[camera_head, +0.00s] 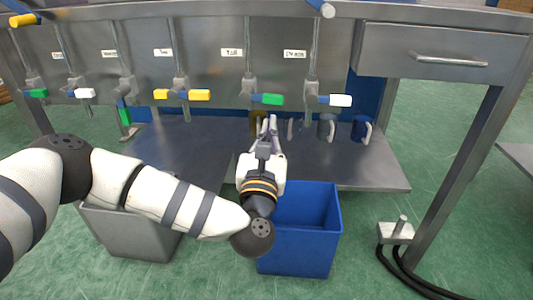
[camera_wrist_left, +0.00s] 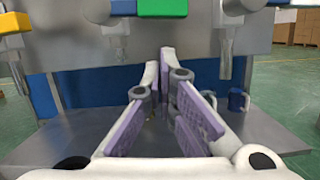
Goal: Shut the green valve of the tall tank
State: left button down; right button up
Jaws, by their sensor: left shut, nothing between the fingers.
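The green valve (camera_head: 267,99) sits on the tap beside a label (camera_head: 231,53) that seems to read "TALL". Its handle lies crosswise, with a blue part on its left. In the left wrist view the green handle (camera_wrist_left: 163,8) is at the top edge, partly cut off. My left gripper (camera_head: 268,122) is just below the valve in the head view, apart from it as far as I can tell. It is shut and empty, and its fingertips (camera_wrist_left: 158,62) point toward the bench under the taps. My right gripper is out of view.
Neighbouring taps carry a yellow handle (camera_head: 199,95) and a white handle (camera_head: 340,100). A blue bin (camera_head: 297,250) and a grey bin (camera_head: 130,240) stand in front.

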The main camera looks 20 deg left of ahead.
pick_arm(q)
jog(key=shift+r, duration=1)
jog(key=shift+d+r+p, duration=0.25)
jog(key=shift+r+p, duration=0.2)
jog(key=shift+r, duration=0.25)
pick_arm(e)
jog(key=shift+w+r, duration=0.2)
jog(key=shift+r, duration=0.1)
pick_arm(q)
jog(key=shift+w+f, duration=0.1)
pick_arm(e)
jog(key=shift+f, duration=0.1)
pick_arm(q)
jog(key=s+d+f, duration=0.2)
jog(key=s+f, duration=0.4)
jog(key=s, duration=0.3)
jog(key=shift+s+d+f, duration=0.2)
jog(key=shift+d+f, duration=0.15)
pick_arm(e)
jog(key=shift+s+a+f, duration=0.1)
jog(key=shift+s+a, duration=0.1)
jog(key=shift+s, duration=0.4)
